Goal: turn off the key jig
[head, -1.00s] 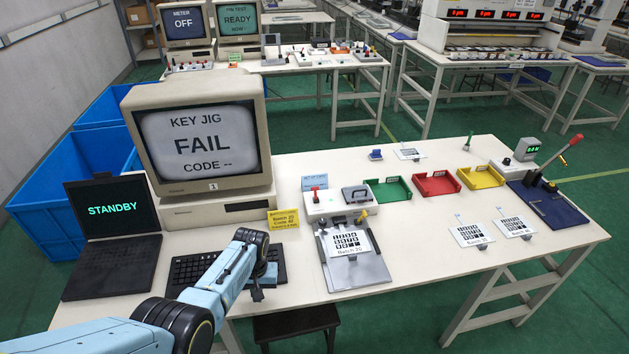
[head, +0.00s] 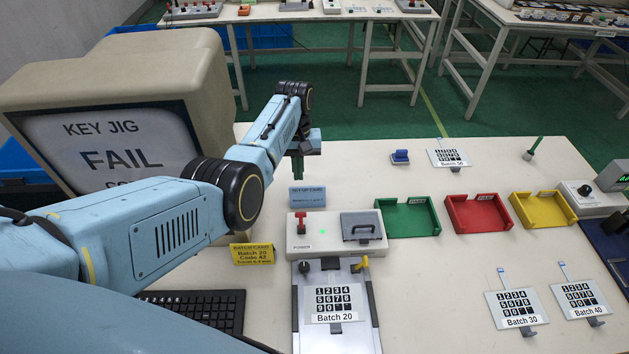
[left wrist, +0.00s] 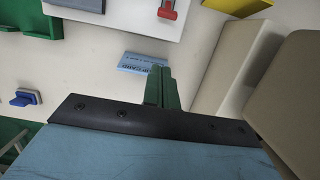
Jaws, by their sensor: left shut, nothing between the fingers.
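The key jig is a white box (head: 308,243) with a red power switch (head: 301,224), a small lit green lamp (head: 323,232) and a grey handle (head: 361,226). In front of it, a grey plate (head: 308,340) holds the Batch 20 keypad film (head: 336,299). The monitor (head: 120,150) reads KEY JIG FAIL; its lower line is partly covered by my arm. My left gripper (head: 298,168) is shut and empty, pointing down above and behind the switch, near the blue setup card (head: 308,197). In the left wrist view the red switch (left wrist: 168,9) is beyond the fingertips (left wrist: 160,72), apart from them.
Green (head: 408,218), red (head: 478,214) and yellow (head: 543,211) trays stand right of the jig. A yellow batch card (head: 252,254) is left of it, above the keyboard (head: 195,310). Films for Batch 30 (head: 515,308) and Batch 40 (head: 580,298) lie at the right.

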